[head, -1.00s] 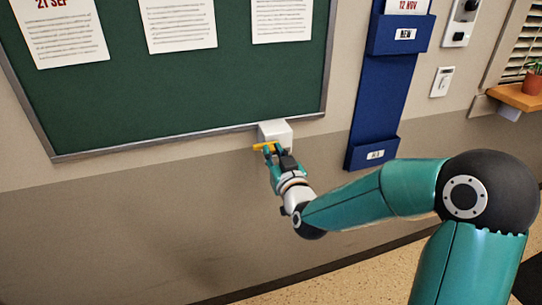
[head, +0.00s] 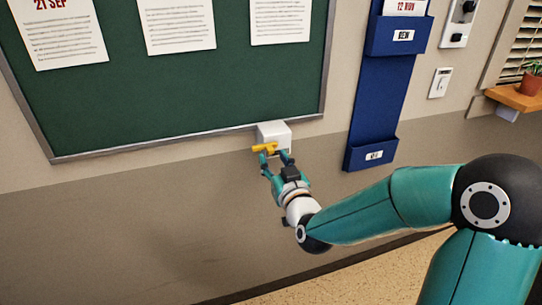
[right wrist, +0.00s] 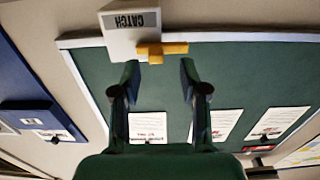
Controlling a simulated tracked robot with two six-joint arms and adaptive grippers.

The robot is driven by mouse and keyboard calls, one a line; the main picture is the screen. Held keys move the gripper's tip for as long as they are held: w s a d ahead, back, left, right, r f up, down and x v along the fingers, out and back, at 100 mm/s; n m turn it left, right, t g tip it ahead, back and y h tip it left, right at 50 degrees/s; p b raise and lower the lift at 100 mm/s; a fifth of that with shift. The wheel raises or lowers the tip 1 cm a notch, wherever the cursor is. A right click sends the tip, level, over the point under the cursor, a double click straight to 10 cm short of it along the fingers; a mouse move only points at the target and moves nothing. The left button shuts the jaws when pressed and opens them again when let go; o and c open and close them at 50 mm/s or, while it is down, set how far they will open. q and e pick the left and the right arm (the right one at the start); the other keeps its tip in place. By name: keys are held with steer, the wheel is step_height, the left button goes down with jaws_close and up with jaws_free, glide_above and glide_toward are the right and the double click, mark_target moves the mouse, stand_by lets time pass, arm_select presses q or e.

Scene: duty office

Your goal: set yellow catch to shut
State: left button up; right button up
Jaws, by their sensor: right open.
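The yellow catch (head: 265,148) is a short bar on the front of a white box (head: 274,132) on the wall, at the lower edge of the green board. It lies roughly level and points left in the head view. In the right wrist view the catch (right wrist: 162,50) sits beside the box (right wrist: 130,40), which is lettered CATCH. My right gripper (head: 277,161) is open and empty just below the catch. Its fingertips, also in the right wrist view (right wrist: 159,75), stand apart with the catch just beyond the gap. Contact cannot be told. My left gripper is out of view.
The green notice board (head: 190,95) with pinned sheets fills the upper left. A blue wall holder (head: 380,100) hangs to the right of the box. Farther right are a switch plate (head: 440,83) and a wooden shelf (head: 515,97) with a potted plant. The wall below the board is bare.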

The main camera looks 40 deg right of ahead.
steer(key=shift+v, duration=2.35)
steer(key=a+f+n+g+y+p, duration=0.1)
steer(key=a+f+g+y+p, duration=0.25)
steer(key=a+f, duration=0.4)
steer(key=a+f+n+g+y+p, duration=0.2)
steer(key=a+f+g+p, duration=0.15)
steer(key=f, duration=0.75)
steer(key=s+a+f+g+y+p, duration=0.1)
steer(key=s+a+f+g+y, duration=0.1)
steer(key=s+a+f+g, duration=0.2)
steer(key=s+a+f+m+g+y+p, duration=0.1)
steer(key=s+a+f+g, duration=0.4)
steer(key=s+f, duration=0.5)
steer(key=s+a+y, duration=0.1)
steer(key=s+a, duration=0.1)
steer(key=s, duration=0.2)
steer(key=shift+a+f+m+g, duration=0.15)
steer(key=shift+f+m+g, duration=0.15)
